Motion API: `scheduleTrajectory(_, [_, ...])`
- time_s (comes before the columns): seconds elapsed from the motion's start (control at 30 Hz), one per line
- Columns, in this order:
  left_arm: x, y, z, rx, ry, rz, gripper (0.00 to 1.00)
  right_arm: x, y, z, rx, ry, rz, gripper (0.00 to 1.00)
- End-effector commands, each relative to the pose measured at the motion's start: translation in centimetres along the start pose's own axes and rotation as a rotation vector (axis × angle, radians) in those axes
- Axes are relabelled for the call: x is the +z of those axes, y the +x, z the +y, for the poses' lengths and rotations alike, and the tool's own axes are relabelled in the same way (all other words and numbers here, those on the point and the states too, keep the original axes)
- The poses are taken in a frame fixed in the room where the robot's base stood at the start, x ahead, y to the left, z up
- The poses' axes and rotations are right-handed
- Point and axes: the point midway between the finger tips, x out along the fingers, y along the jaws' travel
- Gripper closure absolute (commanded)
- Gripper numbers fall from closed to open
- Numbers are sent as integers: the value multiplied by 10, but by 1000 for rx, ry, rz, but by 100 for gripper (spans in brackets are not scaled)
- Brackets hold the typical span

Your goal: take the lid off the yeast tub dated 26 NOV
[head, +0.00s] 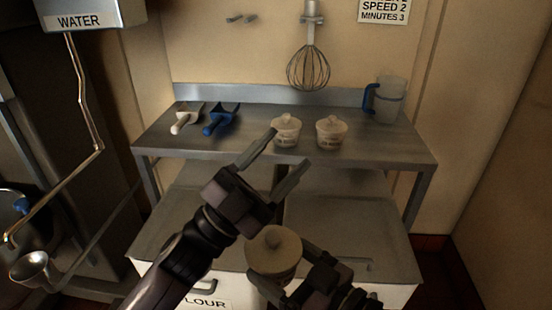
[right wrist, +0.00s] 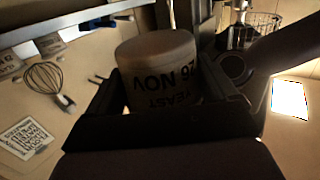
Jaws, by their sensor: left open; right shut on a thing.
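The yeast tub dated 26 NOV (right wrist: 160,80) is in my right gripper (head: 288,270), which is shut around its side; the print reads upside down in the right wrist view. In the head view the same tub (head: 273,258) is below and right of my left gripper, with its round beige lid (head: 273,240) on top, facing up. My left gripper (head: 278,166) is open and empty, its two fingers pointing up and right, apart from the tub.
The steel table (head: 395,150) also holds a white scoop (head: 186,118), a blue scoop (head: 219,119) and a jug with a blue handle (head: 390,100). A whisk (head: 308,66) hangs above it. Lidded bins (head: 190,230), one marked flour, stand below.

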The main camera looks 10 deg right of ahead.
Motion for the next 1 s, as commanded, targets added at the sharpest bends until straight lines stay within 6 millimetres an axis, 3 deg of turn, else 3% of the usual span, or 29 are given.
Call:
scheduleTrajectory(0.03, [-14,15,4,48,31,64,44,-1,0,0,0,0,2,68])
scheduleTrajectory(0.2, [-56,48,30,223,124,263,44,-1,0,0,0,0,2,68])
scheduleTrajectory(0.5, [-108,68,85,593,296,563,44,-1,0,0,0,0,2,68])
scheduleTrajectory(0.73, [-121,58,120,924,437,728,44,-1,0,0,0,0,2,68])
scheduleTrajectory(1.0, [-105,32,134,1356,613,821,44,-1,0,0,0,0,2,68])
